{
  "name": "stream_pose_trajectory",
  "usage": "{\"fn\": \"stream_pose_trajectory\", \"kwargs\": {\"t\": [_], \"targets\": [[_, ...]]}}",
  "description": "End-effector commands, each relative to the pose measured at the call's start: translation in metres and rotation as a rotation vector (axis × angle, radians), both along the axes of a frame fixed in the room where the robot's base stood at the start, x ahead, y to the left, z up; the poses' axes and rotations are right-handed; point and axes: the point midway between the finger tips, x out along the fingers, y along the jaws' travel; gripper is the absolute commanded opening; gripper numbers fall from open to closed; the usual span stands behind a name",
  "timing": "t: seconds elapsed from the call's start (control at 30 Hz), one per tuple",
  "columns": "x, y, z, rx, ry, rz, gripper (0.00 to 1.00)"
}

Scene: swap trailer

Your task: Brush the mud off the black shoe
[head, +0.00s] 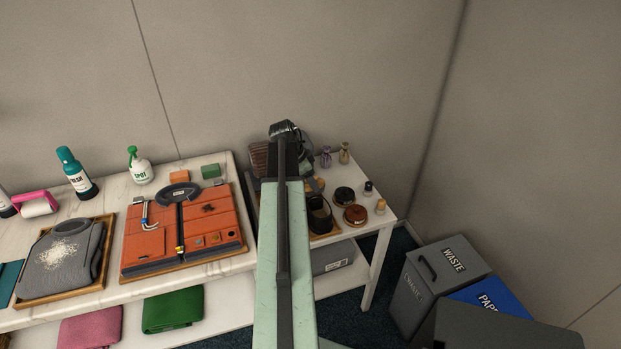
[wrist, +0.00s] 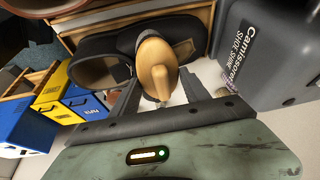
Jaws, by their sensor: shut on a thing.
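The black shoe (wrist: 98,50) lies in the wrist view just beyond my fingers, its opening facing left. In the head view the shoe (head: 320,222) shows on the small white table, partly hidden by my arm. My gripper (wrist: 158,92) is shut on a tan wooden handle, apparently the brush (wrist: 154,62). The handle stands up between the fingers and overlaps the shoe in the picture. Bristles are not visible, and I cannot tell whether the brush touches the shoe. Mud is not clearly distinguishable.
A wooden tray edge (wrist: 95,22) borders the shoe. A grey shoe-shine box (wrist: 268,50) stands close at right. Black (head: 344,196) and brown (head: 356,215) round tins sit right of the shoe. A marble-topped table with an orange case (head: 150,245) is left; waste bins (head: 440,275) stand right.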

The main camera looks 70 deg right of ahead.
Motion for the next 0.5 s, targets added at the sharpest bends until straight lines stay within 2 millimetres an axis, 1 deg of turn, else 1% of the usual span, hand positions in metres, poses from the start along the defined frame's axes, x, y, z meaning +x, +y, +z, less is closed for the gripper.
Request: {"fn": "stream_pose_trajectory", "kwargs": {"t": [0.03, 0.2, 0.4, 0.5], "targets": [[0.0, -0.001, 0.007, -0.001, 0.0, 0.0, 0.22], [0.002, -0.003, 0.029, -0.002, -0.001, 0.001, 0.22], [0.003, -0.005, 0.052, -0.003, 0.0, 0.001, 0.22], [0.004, -0.006, 0.06, -0.003, 0.0, 0.001, 0.22]]}}
